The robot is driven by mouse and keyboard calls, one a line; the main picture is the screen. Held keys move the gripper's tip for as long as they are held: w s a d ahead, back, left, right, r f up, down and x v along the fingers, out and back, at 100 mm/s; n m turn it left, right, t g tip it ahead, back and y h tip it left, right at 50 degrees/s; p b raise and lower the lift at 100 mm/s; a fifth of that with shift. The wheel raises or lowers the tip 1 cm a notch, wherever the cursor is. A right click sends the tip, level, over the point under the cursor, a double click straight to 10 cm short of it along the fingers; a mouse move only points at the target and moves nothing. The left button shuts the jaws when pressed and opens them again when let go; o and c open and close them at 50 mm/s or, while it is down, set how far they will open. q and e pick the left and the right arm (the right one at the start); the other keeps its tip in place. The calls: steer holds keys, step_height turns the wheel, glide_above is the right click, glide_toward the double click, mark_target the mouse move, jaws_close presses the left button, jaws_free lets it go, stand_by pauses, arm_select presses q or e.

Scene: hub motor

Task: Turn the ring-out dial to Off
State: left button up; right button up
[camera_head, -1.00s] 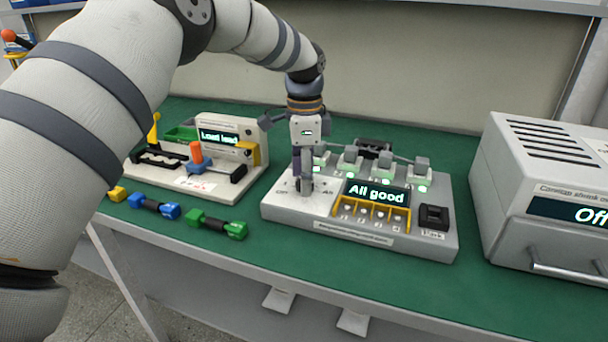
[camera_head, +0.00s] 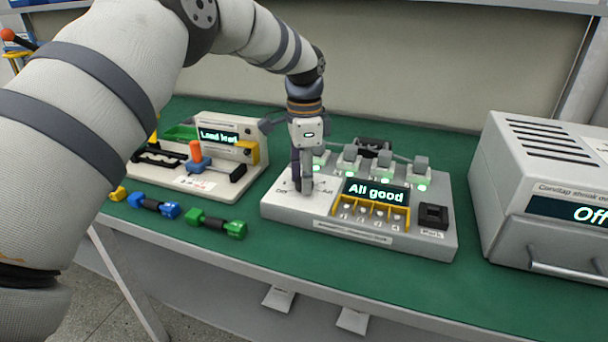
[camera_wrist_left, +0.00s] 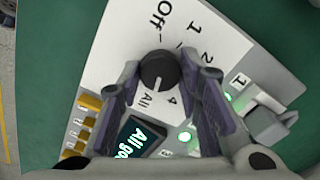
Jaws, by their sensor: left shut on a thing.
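The ring-out dial is a round black knob (camera_wrist_left: 158,72) on the left part of the light grey ring-out box (camera_head: 405,243). In the left wrist view its white mark points toward "All", with "Off", 1, 2 and 4 around it. My left gripper (camera_head: 303,188) points down over the dial, with its fingers shut on the knob's two sides. In the head view the fingers hide most of the knob. The box's display (camera_head: 375,192) reads "All good". My right gripper is not in view.
Several green-lit clamps stand along the box's back, and a black rocker switch (camera_head: 433,216) sits at its right. A tester reading "Load lead" (camera_head: 190,183) stands left, with blue and green connectors before it. A grey oven-like unit (camera_head: 525,170) stands right.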

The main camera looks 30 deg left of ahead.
arm_select(q)
steer(key=n, duration=0.9)
steer(key=shift+n, duration=0.4)
steer(key=n, duration=0.4)
steer(key=shift+n, duration=0.3)
steer(key=n, duration=1)
steer(key=shift+n, duration=0.4)
steer(key=n, duration=0.4)
steer(key=shift+n, duration=0.3)
steer(key=n, duration=0.4)
steer(key=shift+n+b, duration=0.4)
steer(key=shift+n, duration=2.1)
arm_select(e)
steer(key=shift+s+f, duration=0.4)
